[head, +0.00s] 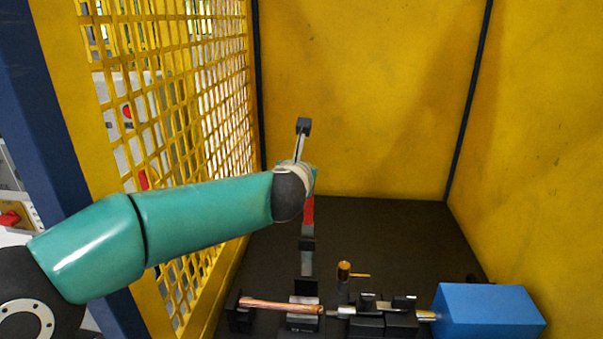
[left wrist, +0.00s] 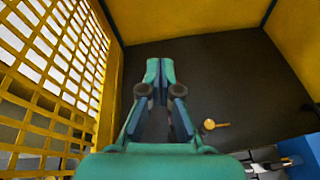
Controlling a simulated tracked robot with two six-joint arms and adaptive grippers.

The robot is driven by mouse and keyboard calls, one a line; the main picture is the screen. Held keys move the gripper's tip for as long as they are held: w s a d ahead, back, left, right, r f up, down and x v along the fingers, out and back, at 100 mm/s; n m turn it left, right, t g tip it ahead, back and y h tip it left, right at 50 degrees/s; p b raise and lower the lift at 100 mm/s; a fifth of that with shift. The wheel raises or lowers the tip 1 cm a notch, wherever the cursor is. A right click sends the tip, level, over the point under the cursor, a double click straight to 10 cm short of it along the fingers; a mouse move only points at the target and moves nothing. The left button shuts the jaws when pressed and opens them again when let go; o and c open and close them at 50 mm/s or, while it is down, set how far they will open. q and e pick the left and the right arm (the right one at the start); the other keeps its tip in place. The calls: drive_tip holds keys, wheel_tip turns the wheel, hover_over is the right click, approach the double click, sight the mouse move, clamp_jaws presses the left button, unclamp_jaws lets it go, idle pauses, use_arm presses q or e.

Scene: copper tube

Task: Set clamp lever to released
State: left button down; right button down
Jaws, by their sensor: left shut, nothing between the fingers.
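A lever with a red grip (head: 309,211) and a grey and black shank stands or leans behind the copper tube fixture, in the head view; I take it as the clamp lever. My right gripper is not in view.
The copper tube (head: 280,306) lies across black blocks. A brass knob with a thin handle (head: 344,270) stands behind them, and a blue box (head: 488,310) at the right. A yellow mesh guard (head: 200,100) is close on the left; yellow walls enclose the back and right. The dark floor behind is clear.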

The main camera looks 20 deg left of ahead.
use_arm(q)
drive_tip(key=r, duration=0.1)
drive_tip(key=s+r, duration=0.1)
drive_tip(key=r, duration=0.3)
drive_tip(key=shift+s+d+r, duration=0.1)
drive_tip(key=shift+s+r, duration=0.1)
drive_tip(key=shift+s, duration=0.2)
drive_tip(key=shift+f, duration=0.1)
